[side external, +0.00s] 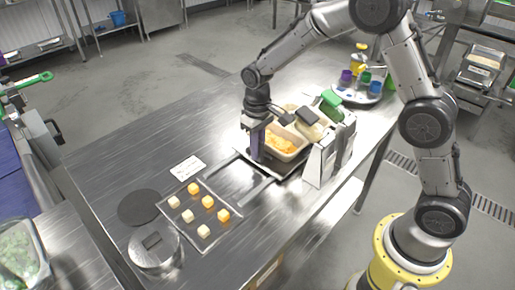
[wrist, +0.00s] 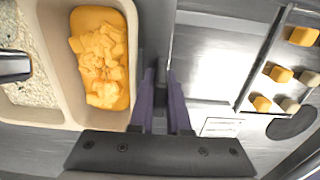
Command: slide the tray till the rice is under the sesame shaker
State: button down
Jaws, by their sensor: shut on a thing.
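My gripper (side external: 257,157) points down at the near-left side of the tray (side external: 290,174). In the wrist view its purple fingers (wrist: 162,90) are shut on a thin upright edge, apparently the tray's, beside the tan container (wrist: 60,75). That container has two compartments: orange diced food (wrist: 100,60) nearest my fingers, and pale rice (wrist: 25,35) with dark specks beyond. A dark, metal-edged part (wrist: 14,67) overhangs the rice and may be the sesame shaker. In the side view, a dark-capped piece (side external: 307,115) stands over the container's far end; most rice is hidden there.
A pale upright stand (side external: 322,160) is close right of the tray, with a green bottle (side external: 332,102) behind. A round caddy (side external: 362,92) stands farther back. Metal rails (side external: 258,190) and a plate of several cubes (side external: 185,235) lie in front.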

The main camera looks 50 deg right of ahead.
jog(key=shift+r, duration=0.1)
jog(key=a, duration=1.1)
jog(key=shift+a, duration=0.3)
jog(key=c, duration=1.2)
grip_release()
jog(key=shift+a, duration=0.1)
jog(key=shift+o, duration=0.2)
notch_tip(320, 180, up, 14)
jog(key=shift+d, duration=0.2)
